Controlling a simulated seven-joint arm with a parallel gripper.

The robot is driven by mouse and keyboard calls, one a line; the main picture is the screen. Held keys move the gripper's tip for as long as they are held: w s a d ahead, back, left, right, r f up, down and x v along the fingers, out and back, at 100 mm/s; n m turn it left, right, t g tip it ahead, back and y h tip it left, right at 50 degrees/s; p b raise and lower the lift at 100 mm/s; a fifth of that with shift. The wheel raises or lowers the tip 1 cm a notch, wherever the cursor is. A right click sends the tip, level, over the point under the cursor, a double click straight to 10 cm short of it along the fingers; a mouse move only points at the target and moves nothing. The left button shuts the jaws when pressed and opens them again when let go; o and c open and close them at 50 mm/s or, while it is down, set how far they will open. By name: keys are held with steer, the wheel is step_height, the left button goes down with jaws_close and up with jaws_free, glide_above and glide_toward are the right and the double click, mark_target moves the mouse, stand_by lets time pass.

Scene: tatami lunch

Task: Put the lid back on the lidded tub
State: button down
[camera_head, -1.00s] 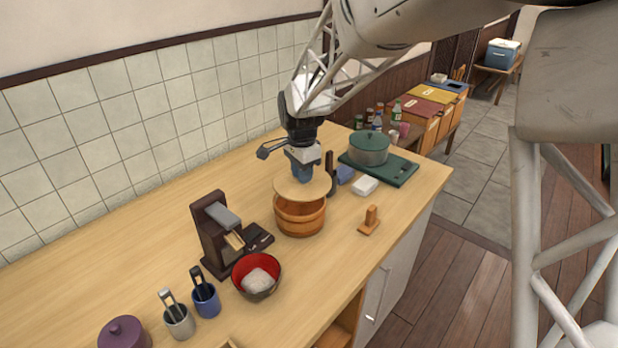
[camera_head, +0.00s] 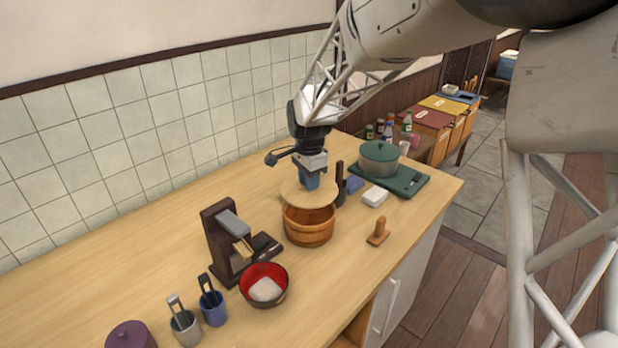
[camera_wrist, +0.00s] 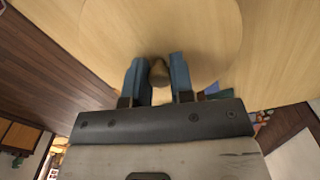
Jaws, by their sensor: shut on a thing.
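The lidded tub (camera_head: 309,231) is a round brown wooden tub with bands, standing on the counter. Its lid (camera_head: 300,197) is a pale wooden disc, held above the tub and a little towards the back left of its rim. Part of the tub's dark opening shows below the lid's front edge. My gripper (camera_head: 311,182) is over the lid, and its blue fingers hide the knob in the head view. In the wrist view my gripper (camera_wrist: 157,78) is shut on the brown knob (camera_wrist: 159,72) of the lid (camera_wrist: 205,30). The tub cannot be made out there.
A dark wooden device (camera_head: 225,240) and a red-lined bowl (camera_head: 264,286) stand left and front of the tub. A green pot (camera_head: 379,160) on a green board (camera_head: 412,181), a white block (camera_head: 374,196) and a small wooden stand (camera_head: 378,233) are to the right.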

steer(key=shift+f, duration=2.7)
steer(key=shift+f, duration=0.2)
stand_by(0.4)
steer(key=shift+c, duration=2.1)
jaws_free()
steer(key=shift+r, duration=0.2)
steer(key=shift+r, duration=3.3)
jaws_close()
